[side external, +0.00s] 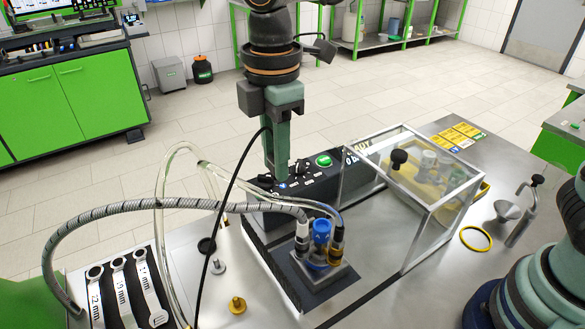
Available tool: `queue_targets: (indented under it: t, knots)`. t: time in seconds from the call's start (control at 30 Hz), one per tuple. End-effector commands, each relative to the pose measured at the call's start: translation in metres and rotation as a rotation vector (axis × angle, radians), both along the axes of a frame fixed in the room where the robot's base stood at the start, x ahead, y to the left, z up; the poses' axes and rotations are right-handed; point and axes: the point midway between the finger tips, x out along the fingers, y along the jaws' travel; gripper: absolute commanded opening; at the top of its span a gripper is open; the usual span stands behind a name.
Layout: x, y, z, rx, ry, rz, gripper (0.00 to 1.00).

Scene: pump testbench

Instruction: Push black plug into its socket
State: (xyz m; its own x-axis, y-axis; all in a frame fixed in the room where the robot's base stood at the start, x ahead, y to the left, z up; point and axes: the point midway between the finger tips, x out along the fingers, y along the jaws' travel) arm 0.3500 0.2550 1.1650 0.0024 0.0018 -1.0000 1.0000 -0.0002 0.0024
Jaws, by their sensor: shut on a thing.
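My gripper (279,172) points straight down with its green fingers closed, its tips at the left end of the black control box (330,180). A black cable (232,185) runs up from the table front to my fingers. The black plug at its end is hidden between the fingers. The socket is not clearly visible; small fittings and a blue mark (283,185) show on the box just below the fingertips. I cannot tell whether the plug touches the socket.
A pump block with a blue part (321,232) and a grey corrugated hose (120,215) stands in front of the box. A clear guard (415,190) is on the right. Wrenches (120,290) lie at left. A clear tube (160,230) loops left of the cable.

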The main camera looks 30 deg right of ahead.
Motion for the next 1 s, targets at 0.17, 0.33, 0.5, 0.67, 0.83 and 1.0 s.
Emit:
queue_targets:
  t: [0.17, 0.33, 0.5, 0.67, 0.83, 1.0]
  knots:
    - [-0.024, -0.029, -0.020, -0.001, 0.001, -0.001, 0.00]
    - [-0.040, -0.047, -0.035, -0.001, 0.001, -0.001, 0.00]
    - [-0.048, -0.055, -0.043, -0.002, 0.002, 0.000, 0.00]
    - [-0.049, -0.056, -0.052, -0.002, 0.003, 0.001, 0.00]
    - [-0.049, -0.056, -0.066, -0.003, 0.004, 0.000, 0.00]
    - [-0.049, -0.056, -0.079, -0.003, 0.005, 0.000, 0.00]
